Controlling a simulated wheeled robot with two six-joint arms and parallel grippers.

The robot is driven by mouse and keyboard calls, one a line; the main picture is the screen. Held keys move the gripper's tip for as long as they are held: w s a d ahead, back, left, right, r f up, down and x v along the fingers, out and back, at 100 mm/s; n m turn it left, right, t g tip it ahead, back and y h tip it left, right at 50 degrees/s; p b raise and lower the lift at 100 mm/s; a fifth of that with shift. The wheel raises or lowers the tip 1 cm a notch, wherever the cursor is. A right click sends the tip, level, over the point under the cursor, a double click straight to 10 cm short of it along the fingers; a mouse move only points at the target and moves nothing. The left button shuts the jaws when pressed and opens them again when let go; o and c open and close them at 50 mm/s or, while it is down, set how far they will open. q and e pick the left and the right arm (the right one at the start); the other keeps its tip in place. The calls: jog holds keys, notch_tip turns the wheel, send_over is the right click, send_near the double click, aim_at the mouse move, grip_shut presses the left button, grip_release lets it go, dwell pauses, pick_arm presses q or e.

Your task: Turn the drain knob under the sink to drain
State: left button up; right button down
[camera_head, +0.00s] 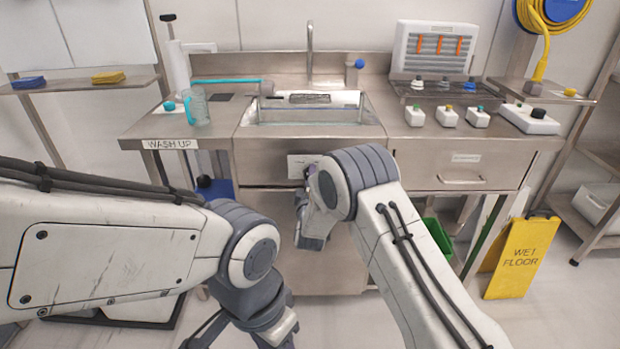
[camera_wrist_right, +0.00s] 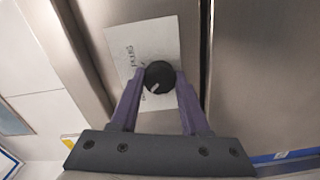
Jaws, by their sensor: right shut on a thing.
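The black round drain knob (camera_wrist_right: 160,74) sits on a white label plate (camera_wrist_right: 128,40) with printed words; the letters are only partly readable. A pale pointer mark shows on the knob's lower left in the right wrist view. My right gripper (camera_wrist_right: 159,82) has its two purple fingers closed on the knob's sides. In the head view, the plate (camera_head: 297,165) is on the front panel below the sink (camera_head: 310,116), and my right gripper (camera_head: 313,172) reaches it; my wrist hides the knob there. My left arm is folded low at left, with its fingers out of sight.
A drawer with a handle (camera_head: 462,180) is right of the panel. A yellow wet floor sign (camera_head: 520,257) and a green bin (camera_head: 437,238) stand below right. A clear cup (camera_head: 196,106) and several small control boxes are on the counter.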

jog(key=shift+c, duration=1.9)
grip_release()
jog(key=shift+s, duration=0.15)
jog(key=s, duration=1)
jog(key=shift+s+p, duration=0.15)
jog(key=shift+p, duration=0.25)
